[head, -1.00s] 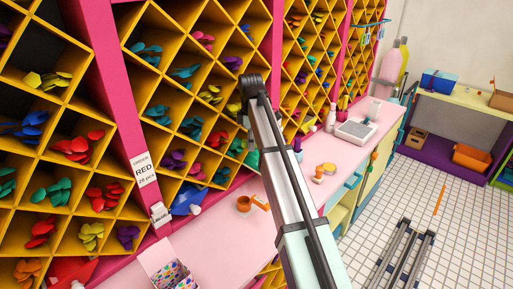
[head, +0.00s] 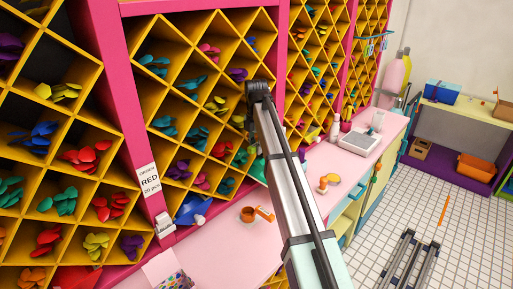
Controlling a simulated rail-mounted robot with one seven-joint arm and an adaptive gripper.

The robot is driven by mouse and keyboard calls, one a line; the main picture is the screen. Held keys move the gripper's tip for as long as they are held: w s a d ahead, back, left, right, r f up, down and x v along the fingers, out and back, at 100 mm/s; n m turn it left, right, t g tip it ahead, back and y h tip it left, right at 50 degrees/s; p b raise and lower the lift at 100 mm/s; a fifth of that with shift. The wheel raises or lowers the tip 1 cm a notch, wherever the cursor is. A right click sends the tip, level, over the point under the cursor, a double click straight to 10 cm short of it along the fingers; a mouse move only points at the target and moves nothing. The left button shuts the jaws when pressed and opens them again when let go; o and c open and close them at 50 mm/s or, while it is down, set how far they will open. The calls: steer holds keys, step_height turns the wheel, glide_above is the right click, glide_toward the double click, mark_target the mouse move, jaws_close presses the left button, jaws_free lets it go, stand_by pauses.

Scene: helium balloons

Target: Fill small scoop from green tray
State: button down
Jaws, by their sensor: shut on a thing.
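A green tray-like shape (head: 257,171) shows at the foot of the yellow shelf, partly hidden behind my arm. An orange cup-like piece with an orange handle-like part beside it (head: 248,214) stands on the pink counter, left of my arm; I cannot tell if it is the small scoop. My arm rises from the bottom middle to a dark joint in front of the shelf. My gripper is not visible, and what it holds cannot be seen.
Yellow diamond cubbies (head: 122,73) hold coloured balloons. A blue tray-like piece (head: 190,209) sits at the shelf foot. A patterned box (head: 166,272) stands at the counter's front left. A grey scale-like device (head: 361,141) is farther along the pink counter (head: 222,247).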

stand_by(0.4)
step_height(320, 180, down, 12)
steer(key=b, duration=0.3)
stand_by(1.6)
steer(key=shift+r, duration=0.1)
stand_by(0.7)
